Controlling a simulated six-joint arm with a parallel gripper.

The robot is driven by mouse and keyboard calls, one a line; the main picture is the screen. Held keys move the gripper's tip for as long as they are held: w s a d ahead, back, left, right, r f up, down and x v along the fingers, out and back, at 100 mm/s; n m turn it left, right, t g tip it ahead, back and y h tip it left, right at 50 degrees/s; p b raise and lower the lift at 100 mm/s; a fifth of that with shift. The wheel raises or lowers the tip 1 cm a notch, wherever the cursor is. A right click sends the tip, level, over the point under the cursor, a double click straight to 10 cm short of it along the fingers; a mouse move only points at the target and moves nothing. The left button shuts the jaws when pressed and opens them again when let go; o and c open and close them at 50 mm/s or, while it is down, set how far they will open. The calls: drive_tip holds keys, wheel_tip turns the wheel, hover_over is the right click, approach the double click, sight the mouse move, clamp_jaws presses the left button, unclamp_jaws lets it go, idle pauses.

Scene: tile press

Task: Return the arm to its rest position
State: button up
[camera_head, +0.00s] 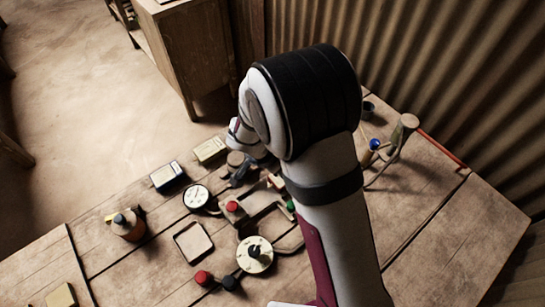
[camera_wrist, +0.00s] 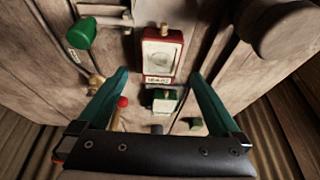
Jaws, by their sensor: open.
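My arm (camera_head: 325,190) rises from the bottom edge of the head view and bends over the workbench. Its wrist end reaches down behind the large black joint, and the jaws are not clearly seen there. In the wrist view my gripper (camera_wrist: 160,85) shows two teal fingers spread wide apart with nothing held between them. Beyond and between the fingers are a red box with a pale face (camera_wrist: 162,52) and a small green and white block (camera_wrist: 163,100). I cannot tell the height of the fingertips above the bench.
The wooden bench (camera_head: 440,225) holds a round dial (camera_head: 196,196), a square tray (camera_head: 192,243), a pale disc (camera_head: 255,255), red knobs (camera_head: 203,277) and a brown pot (camera_head: 128,225). A lamp-like stand (camera_head: 408,122) is right of my arm. A corrugated wall (camera_head: 440,60) stands behind.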

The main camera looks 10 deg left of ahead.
drive_tip(key=v, duration=1.2)
drive_tip(key=s+d+r+g, duration=0.2)
drive_tip(key=s+d+r, duration=0.2)
drive_tip(key=s+d, duration=0.45)
drive_tip(key=s+d+r+n+y, duration=0.1)
drive_tip(key=s+d+y, duration=0.1)
drive_tip(key=s, duration=0.4)
drive_tip(key=s+d+r+n+g+y, duration=0.1)
drive_tip(key=s+d+n+y, duration=0.1)
drive_tip(key=s, duration=0.4)
drive_tip(key=shift+y, duration=0.4)
